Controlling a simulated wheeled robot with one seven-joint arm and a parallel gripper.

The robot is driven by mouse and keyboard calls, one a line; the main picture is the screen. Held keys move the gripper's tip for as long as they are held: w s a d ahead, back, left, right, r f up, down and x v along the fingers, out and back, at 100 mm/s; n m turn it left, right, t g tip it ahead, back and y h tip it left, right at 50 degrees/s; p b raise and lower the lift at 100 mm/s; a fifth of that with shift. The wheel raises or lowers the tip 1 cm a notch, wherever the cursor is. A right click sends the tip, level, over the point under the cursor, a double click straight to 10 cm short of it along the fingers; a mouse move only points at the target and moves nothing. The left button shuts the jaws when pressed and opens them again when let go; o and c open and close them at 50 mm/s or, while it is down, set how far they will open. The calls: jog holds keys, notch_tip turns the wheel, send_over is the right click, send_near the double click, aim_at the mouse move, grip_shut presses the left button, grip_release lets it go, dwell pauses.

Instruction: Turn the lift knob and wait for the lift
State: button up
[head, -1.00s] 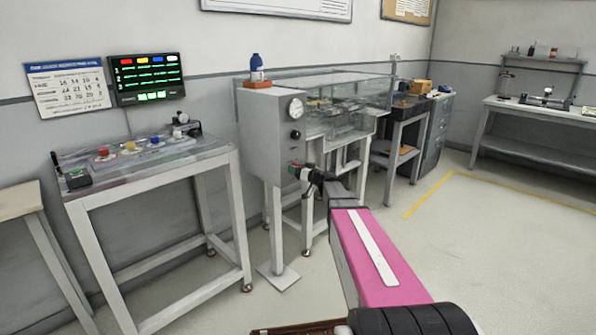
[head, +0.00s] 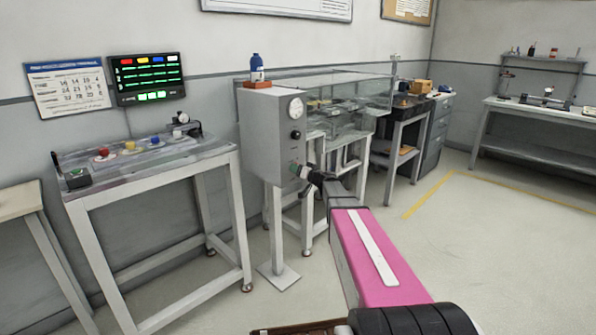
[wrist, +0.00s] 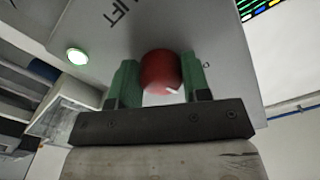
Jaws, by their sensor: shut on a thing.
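The lift control box (head: 262,130) is a grey box on a post, left of centre in the head view. Its face shows upside-down in the wrist view with the printed word LIFT (wrist: 118,10). A round red knob (wrist: 160,75) with a white mark stands out from that face. My gripper (wrist: 160,63) has its green fingers on both sides of the knob and is shut on it. A green lamp (wrist: 77,56) glows on the face beside the knob. In the head view my gripper (head: 300,172) is at the box's lower front, and the knob is mostly hidden.
A glass tank (head: 340,108) stands behind the box. A table with coloured buttons (head: 130,150) is at the left, below a lit display (head: 146,78). A blue bottle (head: 257,68) stands on the box on a red block. Floor at the right is open.

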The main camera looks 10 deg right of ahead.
jog(key=m, duration=0.4)
jog(key=shift+s+m, duration=0.1)
jog(key=shift+m, duration=0.2)
jog(key=m, duration=0.4)
jog(key=shift+r, duration=0.1)
jog(key=shift+m, duration=0.3)
jog(key=o, duration=0.9)
jog(key=shift+s, duration=0.1)
jog(key=v, duration=1)
jog(key=shift+s+d, duration=0.15)
jog(key=shift+s, duration=0.1)
